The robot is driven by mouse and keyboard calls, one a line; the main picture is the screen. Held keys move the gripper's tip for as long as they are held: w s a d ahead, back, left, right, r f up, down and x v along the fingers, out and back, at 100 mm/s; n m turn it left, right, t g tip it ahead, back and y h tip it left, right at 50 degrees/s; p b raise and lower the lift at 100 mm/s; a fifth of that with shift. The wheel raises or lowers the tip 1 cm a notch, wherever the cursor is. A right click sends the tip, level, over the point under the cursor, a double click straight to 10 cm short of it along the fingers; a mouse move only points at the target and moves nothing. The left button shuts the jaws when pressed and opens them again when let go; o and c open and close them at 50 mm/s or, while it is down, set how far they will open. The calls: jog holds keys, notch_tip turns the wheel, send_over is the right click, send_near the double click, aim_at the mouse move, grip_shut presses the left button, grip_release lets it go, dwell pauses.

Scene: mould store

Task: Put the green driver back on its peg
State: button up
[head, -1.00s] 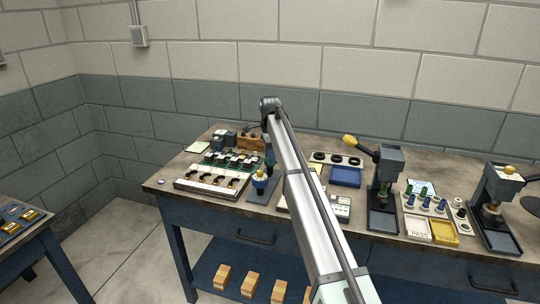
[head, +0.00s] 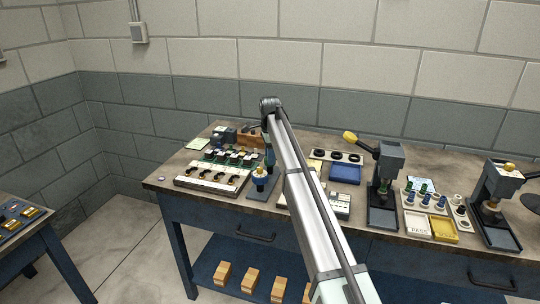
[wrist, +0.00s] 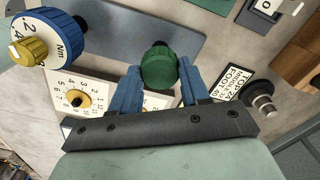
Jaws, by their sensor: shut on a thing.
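The green driver (wrist: 159,67) shows in the wrist view as a round green handle with a small dark knob on its end. My gripper (wrist: 160,85) is shut on it, with one blue finger on each side. The driver's lower part is hidden behind the handle. In the head view my arm covers most of the gripper and the driver, near the back left part of the bench. I cannot make out for certain which thing is the driver's peg; a short dark cylinder with a metal band (wrist: 262,105) stands beside a printed label to the right.
A blue tray (head: 345,174) and a grey press (head: 386,185) stand to the right.

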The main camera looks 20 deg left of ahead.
jog(key=o, duration=1.6)
jog(key=shift+c, duration=0.2)
jog(key=shift+r, duration=0.15)
jog(key=shift+r, duration=3.65)
